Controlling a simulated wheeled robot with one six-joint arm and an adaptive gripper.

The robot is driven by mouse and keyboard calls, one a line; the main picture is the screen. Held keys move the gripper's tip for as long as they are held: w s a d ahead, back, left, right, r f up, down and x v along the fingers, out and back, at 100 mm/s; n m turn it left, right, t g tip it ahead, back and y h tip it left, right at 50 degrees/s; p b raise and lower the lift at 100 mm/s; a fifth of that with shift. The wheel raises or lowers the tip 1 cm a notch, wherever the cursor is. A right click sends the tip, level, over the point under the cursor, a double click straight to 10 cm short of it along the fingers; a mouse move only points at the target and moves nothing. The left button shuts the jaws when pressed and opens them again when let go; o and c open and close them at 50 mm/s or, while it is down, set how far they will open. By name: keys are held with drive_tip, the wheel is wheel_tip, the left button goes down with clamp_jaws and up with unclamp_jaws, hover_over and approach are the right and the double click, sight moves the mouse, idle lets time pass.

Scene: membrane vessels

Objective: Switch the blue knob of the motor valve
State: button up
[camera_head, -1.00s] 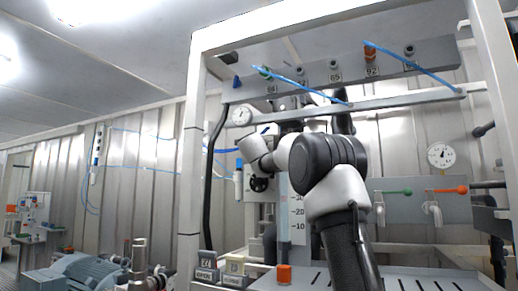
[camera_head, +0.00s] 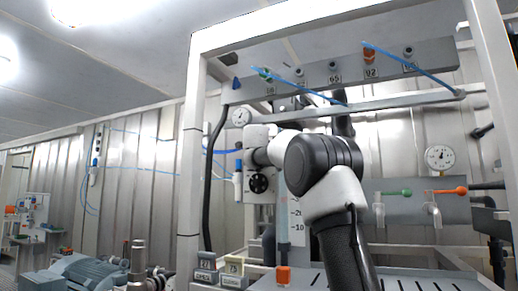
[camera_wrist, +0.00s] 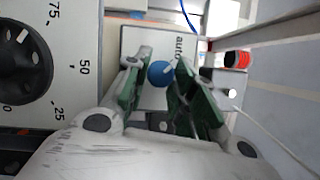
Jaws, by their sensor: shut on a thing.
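The blue knob (camera_wrist: 161,73) with a white pointer mark sits on a light grey panel (camera_wrist: 150,42) of the motor valve in the wrist view. An "auto" label reads sideways beside it. My gripper (camera_wrist: 160,82) has its two green-padded fingers on either side of the knob, shut on it. The pointer mark faces the upper right, toward the label. The lower part of the knob's panel is hidden by my fingers and wrist. In the head view the motor valve body (camera_head: 257,212) stands behind the frame, and my arm hides my gripper and the knob.
A black dial (camera_wrist: 25,62) with a 25-50-75 scale lies left of the knob. A red-banded fitting (camera_wrist: 236,59) is at right. In the head view, a white frame (camera_head: 193,180) surrounds my arm, with blue tubes (camera_head: 405,66) above and an orange-handled valve (camera_head: 450,191) at right.

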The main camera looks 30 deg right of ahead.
drive_tip(key=o, duration=1)
drive_tip(key=shift+a, duration=0.1)
drive_tip(key=shift+o, duration=0.2)
drive_tip(key=v, duration=1.1)
drive_tip(key=shift+s+a, duration=0.2)
drive_tip(key=shift+s, duration=0.2)
drive_tip(key=shift+f, duration=0.1)
